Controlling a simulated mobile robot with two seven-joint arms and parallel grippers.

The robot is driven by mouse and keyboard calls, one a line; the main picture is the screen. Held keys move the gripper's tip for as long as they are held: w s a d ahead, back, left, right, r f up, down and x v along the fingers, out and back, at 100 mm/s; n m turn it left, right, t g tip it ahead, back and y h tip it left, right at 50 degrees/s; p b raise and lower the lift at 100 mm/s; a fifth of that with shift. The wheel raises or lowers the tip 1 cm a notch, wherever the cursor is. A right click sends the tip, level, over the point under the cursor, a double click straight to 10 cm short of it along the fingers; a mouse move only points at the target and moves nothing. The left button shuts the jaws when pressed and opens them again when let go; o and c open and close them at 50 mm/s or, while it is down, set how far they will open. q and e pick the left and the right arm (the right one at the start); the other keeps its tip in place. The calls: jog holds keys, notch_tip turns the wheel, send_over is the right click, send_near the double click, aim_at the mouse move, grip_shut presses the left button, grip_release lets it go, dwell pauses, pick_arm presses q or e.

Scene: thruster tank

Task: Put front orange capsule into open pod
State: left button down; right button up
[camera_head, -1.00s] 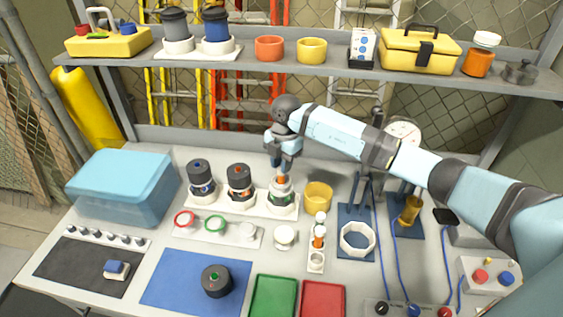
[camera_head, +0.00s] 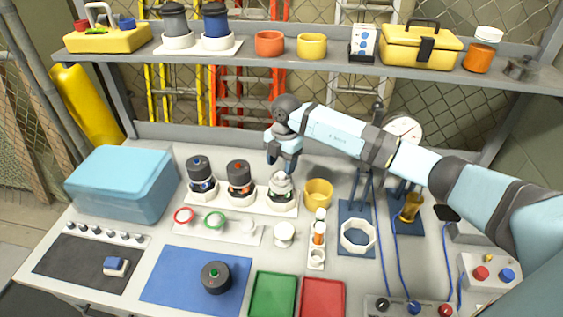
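The open pod (camera_head: 282,194) is the rightmost of three pods on a white base strip, with a pale top, dark body and some green. My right gripper (camera_head: 282,166) is directly above its mouth, fingers pointing down. Whether the fingers are apart or closed is too small to tell. No orange shows between the fingertips or at the pod's top; the pod's inside is hidden. A white capsule rack (camera_head: 316,256) stands to the right, with an orange capsule (camera_head: 319,239) in it and white tops behind. The rack's front hole looks empty. My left gripper is not in view.
Two capped pods, blue-topped (camera_head: 199,172) and red-topped (camera_head: 238,176), stand left of the open pod. A yellow cup (camera_head: 318,193) is close on its right. Ring caps (camera_head: 215,222) lie in front. A black lid (camera_head: 215,278) sits on the blue mat (camera_head: 172,290). A shelf runs above.

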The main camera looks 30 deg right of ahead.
jog(key=shift+r, duration=0.3)
notch_tip(320, 180, up, 13)
jog(key=d+b, duration=0.1)
jog(key=b, duration=0.1)
jog(key=shift+w+d, duration=0.25)
jog(key=shift+w, duration=0.05)
